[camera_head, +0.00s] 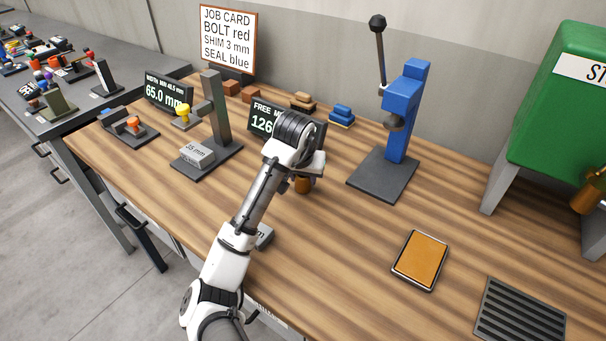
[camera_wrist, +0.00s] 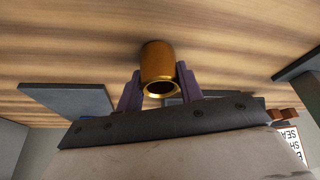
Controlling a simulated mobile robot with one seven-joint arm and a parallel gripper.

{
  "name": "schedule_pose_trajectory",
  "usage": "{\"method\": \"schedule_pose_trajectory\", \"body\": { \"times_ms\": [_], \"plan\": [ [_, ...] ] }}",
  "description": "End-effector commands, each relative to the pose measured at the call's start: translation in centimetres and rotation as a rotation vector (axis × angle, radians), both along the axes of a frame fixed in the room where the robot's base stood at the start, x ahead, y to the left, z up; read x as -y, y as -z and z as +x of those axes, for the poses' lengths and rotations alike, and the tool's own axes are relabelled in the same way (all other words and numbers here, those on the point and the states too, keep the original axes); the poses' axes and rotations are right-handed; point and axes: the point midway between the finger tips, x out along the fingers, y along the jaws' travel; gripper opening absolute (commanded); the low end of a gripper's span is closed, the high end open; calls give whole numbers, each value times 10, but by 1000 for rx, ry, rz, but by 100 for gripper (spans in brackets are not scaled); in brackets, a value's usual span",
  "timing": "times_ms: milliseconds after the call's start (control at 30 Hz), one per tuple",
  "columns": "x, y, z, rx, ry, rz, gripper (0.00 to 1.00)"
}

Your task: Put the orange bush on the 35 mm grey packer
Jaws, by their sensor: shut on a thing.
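The orange bush (camera_head: 303,187) is a short cylinder held under my gripper (camera_head: 300,180). In the wrist view the bush (camera_wrist: 157,62) stands between the two fingers of my gripper (camera_wrist: 158,84), with its bright ring-shaped end toward the camera. The fingers are shut on it. I cannot tell whether it touches the wooden bench. A grey packer (camera_head: 197,152), whose small label appears to read 35 mm, lies on the dark base of the grey stand, left of my gripper. Nothing rests on its top. A second grey packer (camera_head: 266,237) is partly hidden behind my forearm, its label mostly covered.
The grey stand's upright (camera_head: 217,110), with a yellow knob (camera_head: 183,112) on its side, rises beside the labelled packer. A blue press (camera_head: 403,105) stands at right. An orange-topped tray (camera_head: 420,260) and a dark grate (camera_head: 520,312) lie at front right.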

Motion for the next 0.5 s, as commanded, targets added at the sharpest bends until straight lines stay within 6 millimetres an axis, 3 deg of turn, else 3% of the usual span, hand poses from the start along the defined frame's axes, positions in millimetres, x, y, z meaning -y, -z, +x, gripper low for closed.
{"method": "schedule_pose_trajectory", "body": {
  "times_ms": [200, 233, 367, 500],
  "plan": [
    [0, 3, 0, 1, 0, 0, 3],
    [0, 3, 0, 0, 0, 0, 39],
    [0, 2, 0, 0, 0, 0, 56],
    [0, 2, 0, 0, 0, 0, 59]
  ]
}}
